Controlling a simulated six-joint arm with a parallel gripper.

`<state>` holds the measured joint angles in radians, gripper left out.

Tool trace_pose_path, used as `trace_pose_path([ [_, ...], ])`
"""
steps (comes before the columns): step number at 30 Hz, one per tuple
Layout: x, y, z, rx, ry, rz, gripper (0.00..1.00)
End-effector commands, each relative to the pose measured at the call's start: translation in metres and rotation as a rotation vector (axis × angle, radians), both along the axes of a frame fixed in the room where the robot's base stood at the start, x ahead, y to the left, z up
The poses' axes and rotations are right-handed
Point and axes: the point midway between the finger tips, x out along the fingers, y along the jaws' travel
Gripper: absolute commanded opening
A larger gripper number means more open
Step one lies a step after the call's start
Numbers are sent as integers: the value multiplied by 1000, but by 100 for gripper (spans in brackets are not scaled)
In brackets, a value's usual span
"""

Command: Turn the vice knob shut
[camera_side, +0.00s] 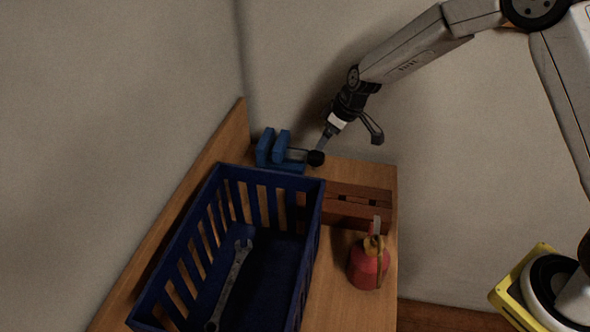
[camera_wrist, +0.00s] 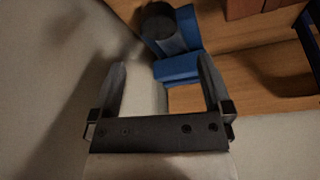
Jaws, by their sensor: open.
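The blue vice (camera_side: 280,152) stands at the back of the wooden bench, near the wall corner. Its black knob (camera_side: 316,158) is on the right end of its screw. My gripper (camera_side: 345,138) is just above and beside the knob, tilted down, with one finger close to it; I cannot tell from the side view whether they touch. In the wrist view my gripper (camera_wrist: 162,80) is open, its two fingers wide apart with nothing between them. The dark round knob (camera_wrist: 158,22) and the blue vice (camera_wrist: 178,50) show beyond the fingertips.
A blue slatted crate (camera_side: 170,262) with a wrench (camera_side: 232,282) inside fills the front left of the bench. A reddish-brown wooden block or box (camera_side: 355,206) and a red oil can (camera_side: 366,266) stand to its right. The wall is close behind.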

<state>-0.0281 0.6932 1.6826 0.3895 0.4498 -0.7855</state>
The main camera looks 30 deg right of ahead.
Motion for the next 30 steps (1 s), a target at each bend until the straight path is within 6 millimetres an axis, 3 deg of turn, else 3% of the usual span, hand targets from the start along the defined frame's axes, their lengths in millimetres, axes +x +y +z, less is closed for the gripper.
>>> trace_pose_path([
  [16, 22, 19, 2, -253, 202, 459, 100],
  [30, 25, 17, 0, -308, 245, 516, 100],
])
